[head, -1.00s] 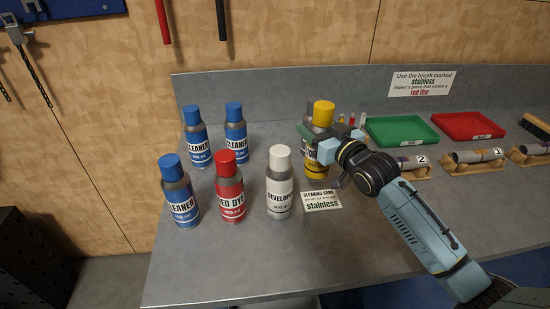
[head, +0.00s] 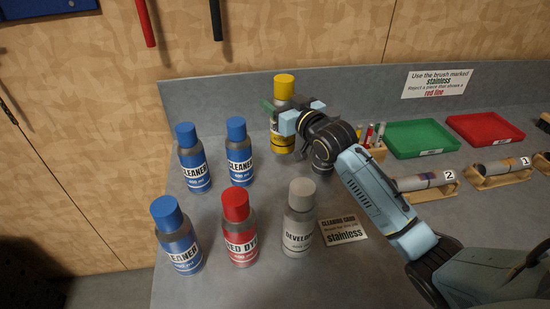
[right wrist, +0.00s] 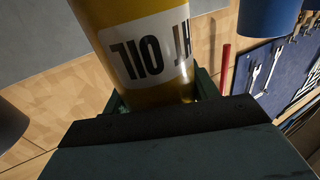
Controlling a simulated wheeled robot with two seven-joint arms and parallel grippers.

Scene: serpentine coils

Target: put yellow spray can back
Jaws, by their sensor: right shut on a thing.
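The yellow spray can (head: 284,88) is near the back of the bench, in front of the backboard. It has a yellow cap and stands roughly upright. My right gripper (head: 283,112) is shut on it and covers part of its label. In the right wrist view the can (right wrist: 146,45) fills the top middle, its label reading "OIL", between the jaws (right wrist: 155,100). I cannot tell whether the can's base touches the bench. My left gripper is not in view.
Blue-capped cleaner cans (head: 193,158), a red dye can (head: 239,228) and a developer can (head: 299,218) stand left and in front. A cleaning card (head: 342,230) lies beside the developer. Green (head: 420,138) and red (head: 484,128) trays are at right.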

